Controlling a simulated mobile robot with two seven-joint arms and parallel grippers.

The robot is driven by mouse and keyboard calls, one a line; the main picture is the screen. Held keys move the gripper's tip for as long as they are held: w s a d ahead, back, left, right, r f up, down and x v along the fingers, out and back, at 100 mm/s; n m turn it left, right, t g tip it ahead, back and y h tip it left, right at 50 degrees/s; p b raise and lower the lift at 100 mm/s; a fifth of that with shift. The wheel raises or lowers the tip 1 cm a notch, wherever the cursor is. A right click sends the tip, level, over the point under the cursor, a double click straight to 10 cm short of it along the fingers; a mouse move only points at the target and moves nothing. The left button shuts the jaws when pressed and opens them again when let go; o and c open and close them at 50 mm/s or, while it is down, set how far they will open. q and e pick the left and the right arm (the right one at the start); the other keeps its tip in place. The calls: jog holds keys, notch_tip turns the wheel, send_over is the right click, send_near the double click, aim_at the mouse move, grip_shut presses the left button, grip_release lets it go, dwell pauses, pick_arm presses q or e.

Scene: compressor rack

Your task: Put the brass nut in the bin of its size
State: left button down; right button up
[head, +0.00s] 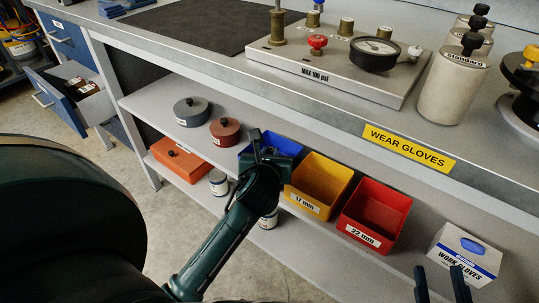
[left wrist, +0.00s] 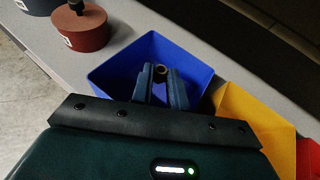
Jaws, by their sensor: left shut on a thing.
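My left gripper (head: 257,147) reaches onto the shelf at the blue bin (head: 287,144). In the left wrist view its fingers (left wrist: 161,84) are shut on the brass nut (left wrist: 160,71), a small dark ring at the tips, over the inside of the blue bin (left wrist: 118,73). I cannot tell how far below the rim it is. The blue bin's size label is hidden. The yellow bin (head: 319,183), marked 17 mm, and the red bin (head: 377,210), marked 22 mm, stand to its right. My right gripper (head: 441,283) is empty, fingers apart, at the bottom right.
A grey tin (head: 190,112) and a red-brown tin (head: 225,132) stand left of the bins. A work gloves box (head: 466,254) stands to the right. The bench edge (head: 330,112) overhangs the shelf. The bench carries a gauge block (head: 340,68) and a standard canister (head: 452,88).

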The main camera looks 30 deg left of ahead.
pick_arm(q)
jog(key=shift+f, duration=0.1)
jog(key=shift+f, duration=0.45)
jog(key=shift+f, duration=0.1)
jog(key=c, duration=1.4)
grip_release()
jog(key=shift+f, duration=0.15)
jog(key=shift+o, duration=0.2)
jog(key=shift+s, duration=0.1)
